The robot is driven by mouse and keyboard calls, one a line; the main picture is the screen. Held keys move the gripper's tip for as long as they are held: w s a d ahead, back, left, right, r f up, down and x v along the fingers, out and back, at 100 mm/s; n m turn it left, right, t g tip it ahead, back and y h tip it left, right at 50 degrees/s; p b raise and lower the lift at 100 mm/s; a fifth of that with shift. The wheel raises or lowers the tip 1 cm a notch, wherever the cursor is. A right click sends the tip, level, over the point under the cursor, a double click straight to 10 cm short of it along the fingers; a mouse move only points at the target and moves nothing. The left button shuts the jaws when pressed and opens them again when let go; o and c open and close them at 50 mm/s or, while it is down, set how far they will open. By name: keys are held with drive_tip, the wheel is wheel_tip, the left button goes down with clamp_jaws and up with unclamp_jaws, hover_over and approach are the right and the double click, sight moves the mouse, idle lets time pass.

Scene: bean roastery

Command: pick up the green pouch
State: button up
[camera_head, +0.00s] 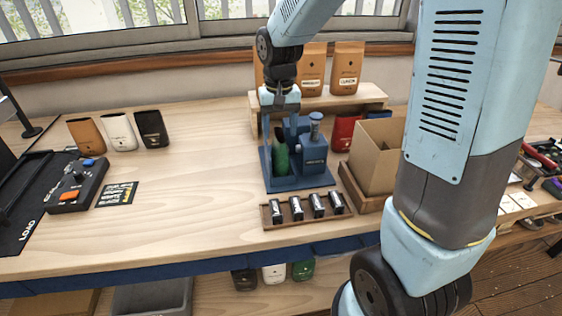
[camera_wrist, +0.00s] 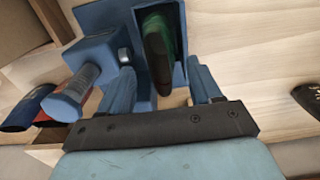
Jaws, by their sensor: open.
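The green pouch (camera_head: 281,158) stands upright in the left part of a blue machine (camera_head: 313,158) on the wooden table. In the wrist view the green pouch (camera_wrist: 157,48) shows its dark top from above, with blue walls of the machine beside it. My gripper (camera_head: 279,107) is above the pouch, pointing down. In the wrist view my gripper (camera_wrist: 163,84) is open, its two fingers apart with nothing held between them. The pouch appears beyond the gap between the fingers; I cannot tell the exact height left between them.
The machine's lever post (camera_head: 316,127) rises just right of the pouch. A rack of small dark items (camera_head: 265,218) lies in front, and a cardboard box (camera_head: 376,157) stands right. Orange, white and black pouches (camera_head: 119,132) stand left. The table's left middle is clear.

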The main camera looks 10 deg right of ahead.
drive_tip(key=shift+f, duration=1.3)
drive_tip(key=shift+f, duration=0.15)
drive_tip(key=shift+c, duration=0.2)
clamp_jaws()
